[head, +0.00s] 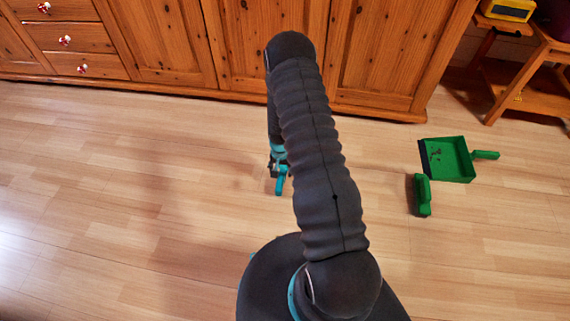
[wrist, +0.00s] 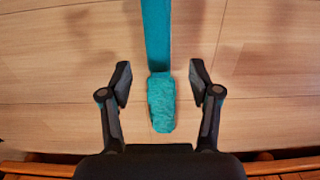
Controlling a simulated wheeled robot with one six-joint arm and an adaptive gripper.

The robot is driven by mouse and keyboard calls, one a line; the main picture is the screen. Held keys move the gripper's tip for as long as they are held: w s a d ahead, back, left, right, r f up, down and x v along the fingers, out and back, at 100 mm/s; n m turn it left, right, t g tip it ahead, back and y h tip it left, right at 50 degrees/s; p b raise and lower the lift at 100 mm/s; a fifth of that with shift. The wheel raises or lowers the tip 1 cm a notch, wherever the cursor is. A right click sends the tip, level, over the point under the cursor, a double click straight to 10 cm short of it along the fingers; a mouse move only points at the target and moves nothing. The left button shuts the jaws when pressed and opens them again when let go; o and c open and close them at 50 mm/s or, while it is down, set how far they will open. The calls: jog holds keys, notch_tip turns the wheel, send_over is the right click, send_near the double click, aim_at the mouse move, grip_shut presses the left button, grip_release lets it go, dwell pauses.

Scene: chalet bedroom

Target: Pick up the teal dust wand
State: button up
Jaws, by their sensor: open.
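The teal dust wand (wrist: 161,100) lies on the wooden floor in the wrist view. A fuzzy teal block is nearer the gripper's palm, and a smooth, flat teal strip runs from it to the top edge. My gripper (wrist: 160,78) is open, with one finger on each side of the wand and a gap on both sides. Nothing is held. In the head view, a teal end of the wand (head: 281,183) shows just below my gripper (head: 275,170); my arm hides much of the area.
A green dustpan (head: 452,160) with dark bits in it and a green brush (head: 423,195) lie on the floor to the right. A wooden cabinet (head: 166,45) stands along the back, and a wooden stool (head: 530,75) is at the far right. The floor at left is clear.

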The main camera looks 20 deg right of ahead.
aim_at(281, 180)
jog(key=shift+s+f, duration=0.2)
jog(key=shift+f, duration=3.45)
grip_shut()
